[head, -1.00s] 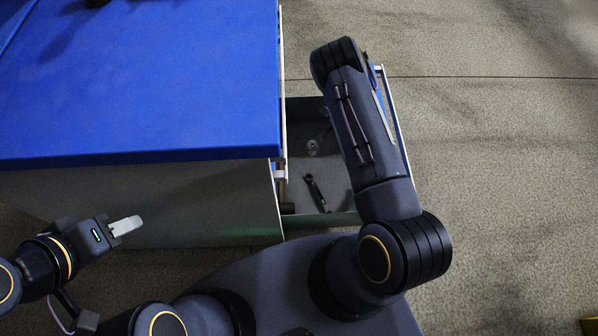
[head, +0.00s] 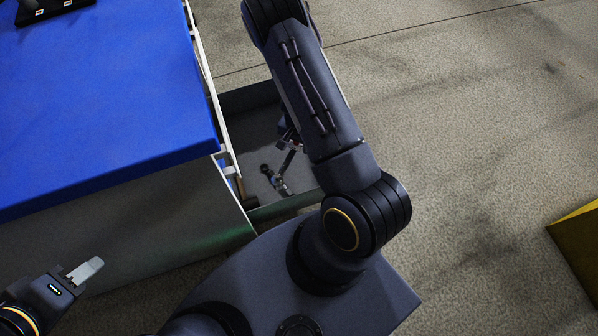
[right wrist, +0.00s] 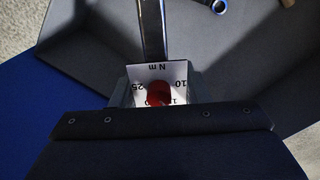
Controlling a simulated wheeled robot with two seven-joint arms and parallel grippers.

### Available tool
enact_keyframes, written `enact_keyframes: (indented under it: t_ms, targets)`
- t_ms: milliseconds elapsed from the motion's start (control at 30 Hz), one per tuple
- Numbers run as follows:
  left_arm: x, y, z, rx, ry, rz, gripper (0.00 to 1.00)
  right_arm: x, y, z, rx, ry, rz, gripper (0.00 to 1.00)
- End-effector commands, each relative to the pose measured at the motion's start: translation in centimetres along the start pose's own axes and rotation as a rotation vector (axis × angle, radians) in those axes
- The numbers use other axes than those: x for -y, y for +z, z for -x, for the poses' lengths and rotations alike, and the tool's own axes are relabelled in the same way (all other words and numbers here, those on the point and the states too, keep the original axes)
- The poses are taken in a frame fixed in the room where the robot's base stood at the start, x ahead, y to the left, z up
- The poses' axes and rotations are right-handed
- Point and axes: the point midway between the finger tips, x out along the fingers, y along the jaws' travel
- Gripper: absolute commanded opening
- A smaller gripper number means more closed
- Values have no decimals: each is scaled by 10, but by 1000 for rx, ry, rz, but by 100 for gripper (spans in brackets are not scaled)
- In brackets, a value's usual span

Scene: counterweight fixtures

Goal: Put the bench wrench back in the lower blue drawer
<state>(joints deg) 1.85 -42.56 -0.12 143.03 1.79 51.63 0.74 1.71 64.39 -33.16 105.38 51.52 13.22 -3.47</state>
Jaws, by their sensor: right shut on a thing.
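The bench wrench, with a steel shaft (right wrist: 152,30) and a white "N m" scale plate (right wrist: 157,73), is in my right gripper (right wrist: 160,92). A red round part sits in front of the plate. The right gripper is shut on it, above the drawer floor; whether the wrench touches the floor I cannot tell. In the head view my right arm hides most of that gripper. The blue cabinet's open drawer (head: 250,105) lies below it. My left gripper (head: 84,270) is near the cabinet's front, with no object seen in it; its finger gap is unclear.
Another dark tool (head: 276,182) lies on the drawer floor, and a ring end (right wrist: 220,6) shows in the right wrist view. The blue cabinet top (head: 100,110) stands left of the drawer. A yellow object (head: 578,240) is at the right edge. The floor between is clear.

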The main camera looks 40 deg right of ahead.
Motion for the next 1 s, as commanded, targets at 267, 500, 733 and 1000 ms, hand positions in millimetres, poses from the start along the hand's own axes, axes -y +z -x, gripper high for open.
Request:
enact_keyframes:
  t_ms: [267, 500, 733, 1000]
  targets:
    - [9, 10, -20, 0, 0, 0, 38, -10, 9, -42, 1, 2, 1, 0]
    - [18, 20, -39, 0, 0, 0, 38, -10, 9, -99, 2, 2, -1, 0]
    - [22, 24, -48, 0, 0, 0, 38, -9, 8, -132, 0, 0, 1, 0]
    - [25, 28, -55, 0, 0, 0, 38, -10, 8, -152, 0, 1, -1, 0]
